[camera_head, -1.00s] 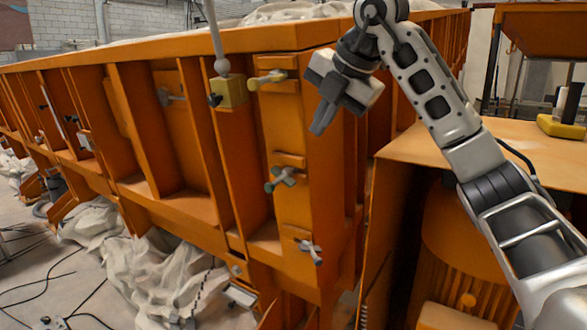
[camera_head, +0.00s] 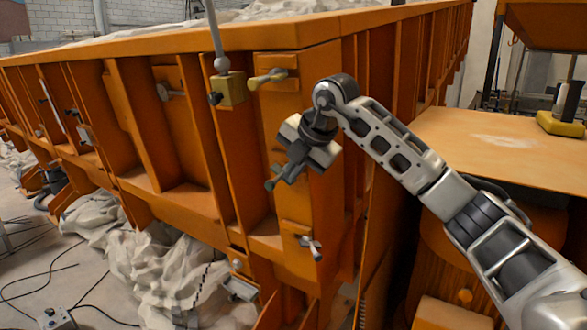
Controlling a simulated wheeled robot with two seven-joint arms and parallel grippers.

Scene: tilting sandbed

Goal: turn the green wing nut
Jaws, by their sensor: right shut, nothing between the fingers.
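The green wing nut (camera_head: 270,184) is on the orange front panel, at the middle height of a column of three fittings. Only its lower left end shows clearly; the rest is hidden behind my right gripper. My right gripper (camera_head: 287,174) comes in from the upper right and its fingers are shut with nothing between them. The fingertips are at the nut in the picture; I cannot tell whether they touch it. My left gripper is not in view.
A yellowish wing nut (camera_head: 268,78) sits above on the panel and a grey one (camera_head: 311,246) below. A yellow block (camera_head: 229,89) with a ball and rod stands left of the upper nut.

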